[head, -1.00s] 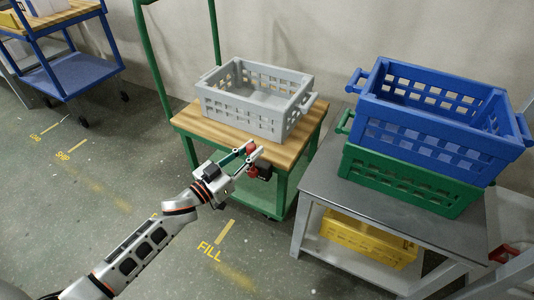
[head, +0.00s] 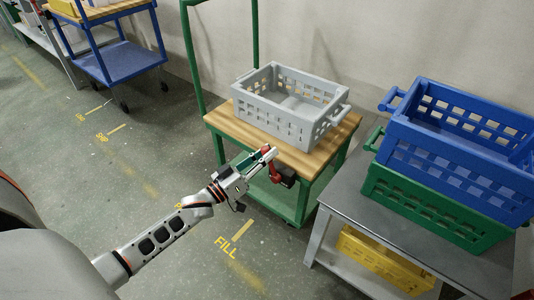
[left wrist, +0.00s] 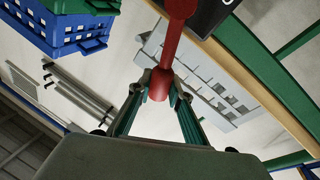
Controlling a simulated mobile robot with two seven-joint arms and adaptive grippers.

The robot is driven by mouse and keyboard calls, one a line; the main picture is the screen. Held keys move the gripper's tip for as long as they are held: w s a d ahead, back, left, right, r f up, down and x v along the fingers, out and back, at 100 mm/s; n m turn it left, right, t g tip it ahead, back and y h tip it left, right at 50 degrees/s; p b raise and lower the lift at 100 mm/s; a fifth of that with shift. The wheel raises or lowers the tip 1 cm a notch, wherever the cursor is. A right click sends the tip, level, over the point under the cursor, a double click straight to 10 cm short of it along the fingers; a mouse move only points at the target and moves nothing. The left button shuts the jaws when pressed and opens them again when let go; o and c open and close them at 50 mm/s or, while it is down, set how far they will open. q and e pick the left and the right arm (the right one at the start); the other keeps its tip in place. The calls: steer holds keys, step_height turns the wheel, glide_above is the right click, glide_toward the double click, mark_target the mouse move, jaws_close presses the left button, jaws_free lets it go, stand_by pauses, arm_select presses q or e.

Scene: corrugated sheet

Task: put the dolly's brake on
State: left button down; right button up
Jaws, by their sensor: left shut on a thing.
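The dolly has a green frame and a wooden deck (head: 222,121), with a tall green handle frame at its back left. Its red brake lever (head: 275,174) is at the front edge of the deck, beside a black block (head: 289,180). My left gripper (head: 268,154) is at the upper end of the lever. In the left wrist view the fingers (left wrist: 160,92) are shut around the lever's rounded red end, and its red shaft (left wrist: 172,42) runs up towards the black block. My right gripper is not in view.
A grey crate (head: 268,110) sits on the dolly's deck. At right, a grey table (head: 345,205) carries a blue crate (head: 440,160) stacked on a green crate (head: 425,205), with a yellow crate (head: 375,258) below. A blue cart (head: 125,62) stands at back left. Floor at left is clear.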

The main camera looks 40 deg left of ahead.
arm_select(q)
steer(key=shift+a, duration=0.1)
steer(key=c, duration=1.8)
jaws_free()
steer(key=v, duration=1.2)
